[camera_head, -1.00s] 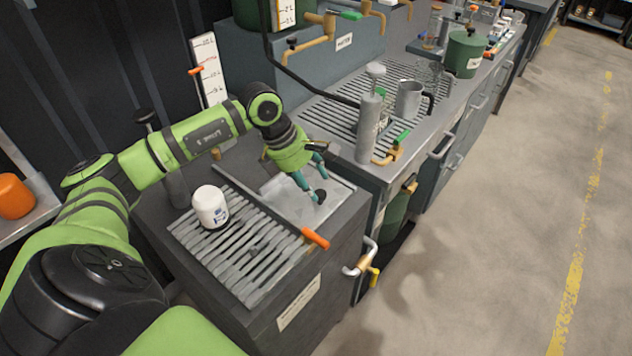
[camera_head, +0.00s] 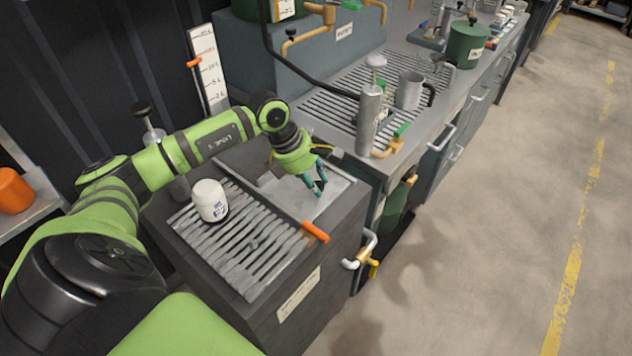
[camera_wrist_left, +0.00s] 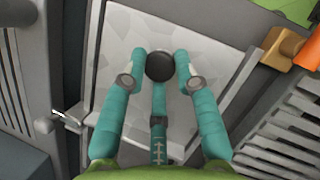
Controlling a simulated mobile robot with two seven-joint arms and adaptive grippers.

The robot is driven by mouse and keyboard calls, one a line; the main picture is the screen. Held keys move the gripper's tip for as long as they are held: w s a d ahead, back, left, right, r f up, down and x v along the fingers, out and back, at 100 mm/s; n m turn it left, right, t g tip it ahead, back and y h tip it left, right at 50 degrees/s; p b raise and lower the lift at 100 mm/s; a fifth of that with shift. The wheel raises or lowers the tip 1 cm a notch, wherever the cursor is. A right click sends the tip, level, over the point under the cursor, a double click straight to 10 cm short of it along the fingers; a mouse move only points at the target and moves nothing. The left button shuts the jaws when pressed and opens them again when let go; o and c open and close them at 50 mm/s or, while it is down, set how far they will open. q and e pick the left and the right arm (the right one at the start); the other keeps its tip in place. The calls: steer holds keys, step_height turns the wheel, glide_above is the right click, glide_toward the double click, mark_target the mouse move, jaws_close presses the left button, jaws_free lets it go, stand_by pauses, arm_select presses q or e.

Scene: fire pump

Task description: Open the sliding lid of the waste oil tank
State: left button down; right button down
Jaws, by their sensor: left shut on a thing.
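The waste oil tank (camera_head: 298,300) is a dark grey box with a label on its front. A light grey metal lid plate (camera_head: 335,203) lies flat in its top, beside a slotted grate (camera_head: 235,245). In the left wrist view, the lid (camera_wrist_left: 125,35) carries a round black knob (camera_wrist_left: 160,66). My left gripper (camera_head: 318,188) reaches down onto the lid; its teal fingers (camera_wrist_left: 160,72) are shut on the knob from both sides. In the head view the fingers hide most of the knob. My right gripper is not in view.
A white jar (camera_head: 210,201) stands on the grate. An orange handle (camera_head: 315,231) sits at the tank's front edge, with a pipe and yellow valve (camera_head: 373,268) below. A workbench (camera_head: 420,120) with a pump cylinder (camera_head: 369,118) and mug (camera_head: 409,90) stands right behind.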

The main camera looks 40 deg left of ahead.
arm_select(q)
steer(key=a+b, duration=0.1)
steer(key=a, duration=0.3)
steer(key=a+b, duration=0.2)
steer(key=a, duration=0.2)
steer(key=w+a+b, duration=0.1)
steer(key=a+b, duration=0.1)
steer(key=a, duration=0.3)
steer(key=shift+f, duration=0.1)
steer(key=shift+a, duration=0.45)
steer(key=c, duration=0.9)
jaws_free()
steer(key=shift+c, duration=0.2)
